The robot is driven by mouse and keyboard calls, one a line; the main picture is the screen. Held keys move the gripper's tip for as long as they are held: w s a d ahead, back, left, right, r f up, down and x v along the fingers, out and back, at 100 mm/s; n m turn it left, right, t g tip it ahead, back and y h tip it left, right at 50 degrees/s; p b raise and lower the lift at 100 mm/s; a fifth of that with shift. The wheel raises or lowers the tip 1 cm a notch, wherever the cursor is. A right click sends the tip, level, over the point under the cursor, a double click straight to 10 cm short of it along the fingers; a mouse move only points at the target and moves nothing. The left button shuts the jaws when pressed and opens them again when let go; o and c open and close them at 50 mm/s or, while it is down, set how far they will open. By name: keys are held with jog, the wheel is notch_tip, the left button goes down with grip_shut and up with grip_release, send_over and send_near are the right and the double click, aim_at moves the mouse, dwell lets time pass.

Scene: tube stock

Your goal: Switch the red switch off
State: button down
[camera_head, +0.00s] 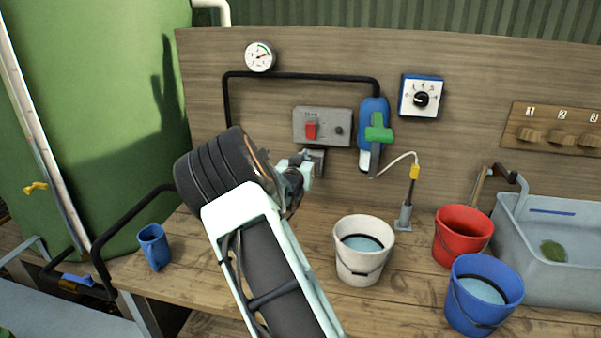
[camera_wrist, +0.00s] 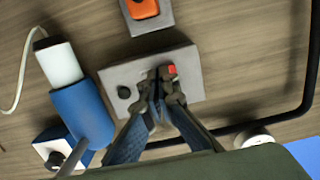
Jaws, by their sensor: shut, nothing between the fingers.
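The red switch (camera_head: 311,130) is on the left part of a grey box on the wooden back wall, beside a black knob (camera_head: 339,131). I cannot tell its on or off position. In the wrist view, which is turned over, a small part of the red switch (camera_wrist: 171,70) shows past the fingertips, and the rest is hidden. My gripper (camera_head: 303,165) is below the box in the head view. In the wrist view my gripper (camera_wrist: 160,82) is shut and empty, with its fingertips in front of the switch. I cannot tell whether they touch it.
Below the box is a grey fitting with an orange part (camera_wrist: 142,8). To its right is a blue pump with a green handle (camera_head: 378,133). A black pipe (camera_head: 300,76) runs above. White (camera_head: 349,268), red (camera_head: 455,253) and blue (camera_head: 462,322) buckets stand on the bench.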

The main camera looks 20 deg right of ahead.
jog(key=s+a, duration=0.1)
jog(key=s, duration=0.1)
jog(key=s+a+f, duration=0.1)
jog(key=s+a, duration=0.1)
jog(key=shift+s+a+b, duration=0.15)
jog(key=shift+s+b, duration=0.2)
